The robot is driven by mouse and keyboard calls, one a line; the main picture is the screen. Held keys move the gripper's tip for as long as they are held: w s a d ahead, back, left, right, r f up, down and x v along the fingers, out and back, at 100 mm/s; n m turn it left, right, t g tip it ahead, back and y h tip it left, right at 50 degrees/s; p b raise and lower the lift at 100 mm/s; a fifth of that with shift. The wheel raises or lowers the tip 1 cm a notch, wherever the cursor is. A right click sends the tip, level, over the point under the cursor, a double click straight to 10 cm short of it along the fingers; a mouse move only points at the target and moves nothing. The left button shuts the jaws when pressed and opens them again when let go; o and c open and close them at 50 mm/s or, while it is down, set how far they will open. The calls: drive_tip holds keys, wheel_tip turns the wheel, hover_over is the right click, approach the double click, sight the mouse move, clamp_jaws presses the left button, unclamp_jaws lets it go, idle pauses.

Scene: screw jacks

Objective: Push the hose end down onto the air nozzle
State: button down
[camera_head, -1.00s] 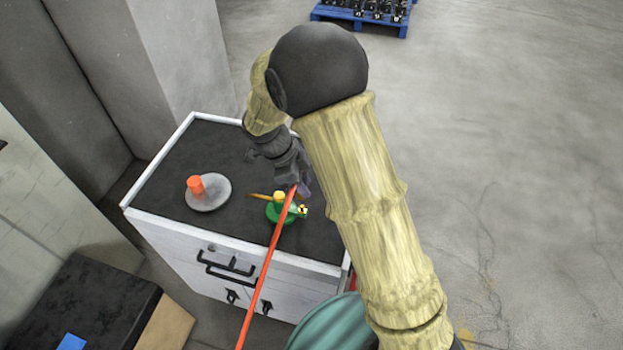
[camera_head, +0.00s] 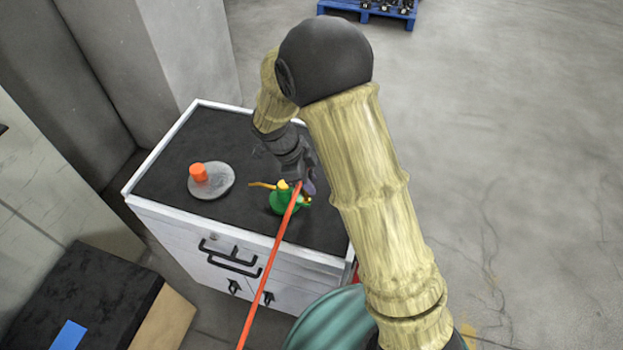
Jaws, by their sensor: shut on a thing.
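A thin orange-red hose (camera_head: 268,270) runs up from the bottom of the picture to my gripper (camera_head: 302,188). My gripper is shut on the hose near its upper end, above the front right part of the cabinet top. The jaws and the hose tip are small and partly hidden by the wrist. A green object (camera_head: 280,203) with yellow parts stands right under and beside the gripper, partly behind the hose. No air nozzle can be told apart clearly there. I cannot tell whether the hose end touches the green object.
The white cabinet (camera_head: 180,222) has a dark top with a raised rim. An orange cylinder (camera_head: 199,172) stands on a grey disc (camera_head: 222,184) at the left of the top. A dark box (camera_head: 85,300) stands at the lower left. A blue pallet (camera_head: 385,12) is far back.

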drive_tip(key=shift+s+a+r, duration=0.15)
drive_tip(key=shift+s+a, duration=0.25)
drive_tip(key=shift+a, duration=0.2)
drive_tip(key=shift+d, duration=0.15)
drive_tip(key=shift+d, duration=0.1)
drive_tip(key=shift+b, duration=0.3)
drive_tip(key=shift+w+d+f+b, duration=0.1)
drive_tip(key=shift+w+f+b, duration=0.25)
drive_tip(key=shift+f, duration=0.25)
drive_tip(key=shift+d+f, duration=0.2)
drive_tip(key=shift+d, duration=0.05)
drive_tip(key=shift+s+a+f+b, duration=0.1)
drive_tip(key=shift+a+f+b, duration=0.15)
drive_tip(key=shift+a+b, duration=0.15)
drive_tip(key=shift+d+f, duration=0.1)
drive_tip(key=shift+f, duration=0.1)
